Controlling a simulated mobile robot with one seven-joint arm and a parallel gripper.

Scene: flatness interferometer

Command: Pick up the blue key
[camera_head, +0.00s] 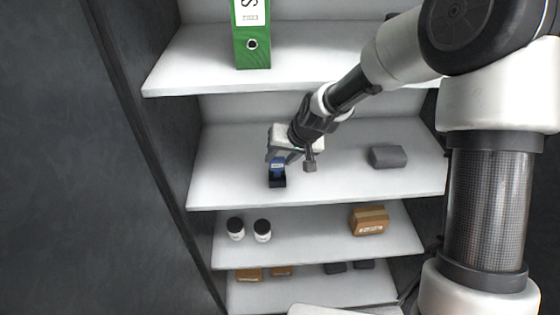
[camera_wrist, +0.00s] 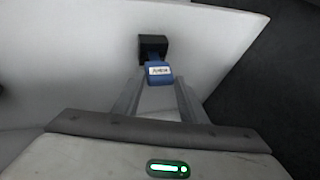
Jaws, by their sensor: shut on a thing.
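The blue key (camera_head: 277,164) has a pale label on its head, seen in the wrist view (camera_wrist: 160,73). It stands at a black holder (camera_head: 278,182) near the front edge of the middle shelf. The wrist view shows the black holder (camera_wrist: 153,45) just beyond the key, with the key's narrow part reaching to it. My gripper (camera_head: 282,157) comes from the upper right and is shut on the key's head. I cannot tell whether the key is still seated in the holder.
A dark grey block (camera_head: 388,156) lies farther right on the same shelf (camera_head: 230,170). A green binder (camera_head: 251,45) stands above. White bottles (camera_head: 236,228) and a brown box (camera_head: 369,220) are below.

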